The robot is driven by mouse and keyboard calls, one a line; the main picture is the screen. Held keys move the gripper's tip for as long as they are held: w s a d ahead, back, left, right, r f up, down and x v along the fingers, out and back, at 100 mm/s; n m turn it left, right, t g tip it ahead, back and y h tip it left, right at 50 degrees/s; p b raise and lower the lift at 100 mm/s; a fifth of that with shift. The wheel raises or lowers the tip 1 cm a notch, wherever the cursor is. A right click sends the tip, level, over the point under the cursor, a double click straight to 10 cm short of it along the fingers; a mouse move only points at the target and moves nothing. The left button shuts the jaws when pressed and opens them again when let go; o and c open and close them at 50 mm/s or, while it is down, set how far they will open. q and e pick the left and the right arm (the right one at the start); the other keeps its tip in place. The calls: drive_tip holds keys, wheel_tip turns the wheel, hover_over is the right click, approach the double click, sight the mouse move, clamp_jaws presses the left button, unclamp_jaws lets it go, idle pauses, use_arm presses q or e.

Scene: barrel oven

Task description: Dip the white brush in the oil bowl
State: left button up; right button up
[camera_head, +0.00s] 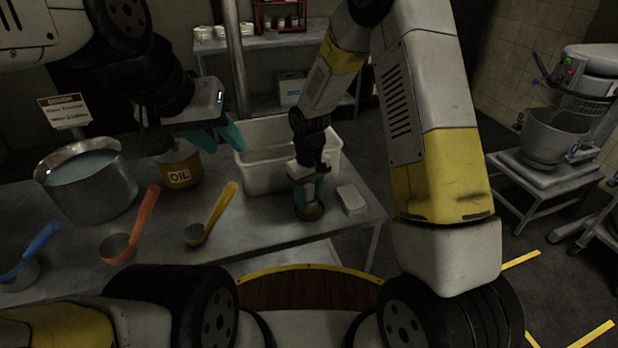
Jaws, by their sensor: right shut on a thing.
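The oil bowl (180,175), a brownish-yellow container labelled OIL, stands on the metal table beside the big pot. My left gripper (218,137), with teal fingers, is above and to the right of it; the gap between its fingers is unclear. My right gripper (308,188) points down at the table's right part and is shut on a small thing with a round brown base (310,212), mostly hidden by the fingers. A small white block-like thing (352,200) lies just right of it. I cannot tell which of these is the white brush.
A large pot (88,180) stands at the left. Blue (35,250), orange (140,218) and yellow (218,210) ladles lie along the table's front. A white bin (268,137) stands behind my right gripper. A mixer (560,125) stands apart at the right.

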sight(309, 186)
drive_tip(key=shift+f, duration=0.4)
idle(1.1)
drive_tip(key=shift+r, duration=3.55)
